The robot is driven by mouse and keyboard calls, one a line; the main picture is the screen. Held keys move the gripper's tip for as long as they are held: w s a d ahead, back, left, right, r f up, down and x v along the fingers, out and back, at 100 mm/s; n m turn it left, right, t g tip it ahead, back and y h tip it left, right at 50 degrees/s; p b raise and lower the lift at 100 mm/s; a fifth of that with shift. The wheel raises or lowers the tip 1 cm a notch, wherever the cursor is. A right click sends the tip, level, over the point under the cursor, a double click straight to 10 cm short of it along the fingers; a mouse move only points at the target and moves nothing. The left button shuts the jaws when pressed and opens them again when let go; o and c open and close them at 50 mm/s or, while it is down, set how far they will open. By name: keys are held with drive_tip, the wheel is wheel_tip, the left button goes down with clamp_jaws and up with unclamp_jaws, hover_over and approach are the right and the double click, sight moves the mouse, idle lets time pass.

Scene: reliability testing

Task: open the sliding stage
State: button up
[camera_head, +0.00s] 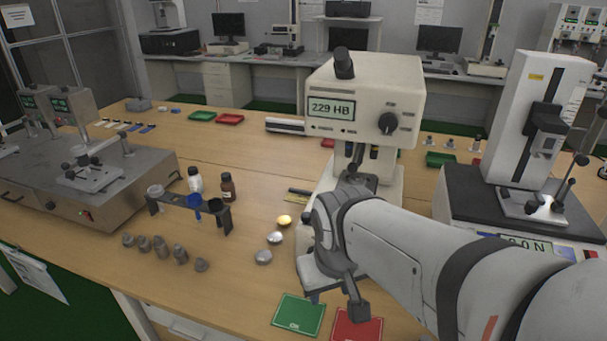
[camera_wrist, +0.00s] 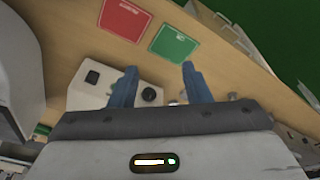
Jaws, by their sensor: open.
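The white hardness tester (camera_head: 365,95), with a "229 HB" display, stands upright in the middle of the bench. My arm and gripper cover much of its lower front, and I cannot clearly make out a sliding stage or whether it is open. My gripper (camera_head: 336,304) points down in front of the tester's base, just behind the green and red mats. In the wrist view my gripper (camera_wrist: 159,82) is open, with nothing between its fingers. The tester's white base (camera_wrist: 125,75), with dark round knobs, shows behind and beside the left finger. I cannot tell whether they touch.
A green mat (camera_head: 298,315) and a red mat (camera_head: 357,327) lie at the front edge. Three round samples (camera_head: 274,238) lie left of the tester. A bottle rack (camera_head: 180,202) and grey metal pieces (camera_head: 160,246) are farther left. A force tester (camera_head: 535,120) stands right.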

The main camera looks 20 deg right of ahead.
drive_tip(key=w+d+f+n+t+h+b, duration=0.2)
drive_tip(key=w+d+f+n+h+b, duration=0.5)
drive_tip(key=d+b, duration=0.5)
drive_tip(key=w+d+n+t+h+b, duration=0.1)
drive_tip(key=w+n+t+b, duration=0.1)
drive_tip(key=w+b, duration=0.3)
drive_tip(key=w+d+r+n+t+h+b, duration=0.1)
drive_tip(key=w+n+t+h+b, duration=0.1)
drive_tip(key=w+b, duration=0.3)
drive_tip(key=w+d+r+n+t+h+b, duration=0.1)
drive_tip(key=w+n+t+b, duration=0.3)
drive_tip(key=w, duration=0.4)
drive_tip(key=shift+w+r+h+b, duration=0.25)
drive_tip(key=shift+w+h+b, duration=0.1)
drive_tip(key=shift+h+b, duration=0.4)
clamp_jaws()
drive_tip(key=shift+s, duration=0.1)
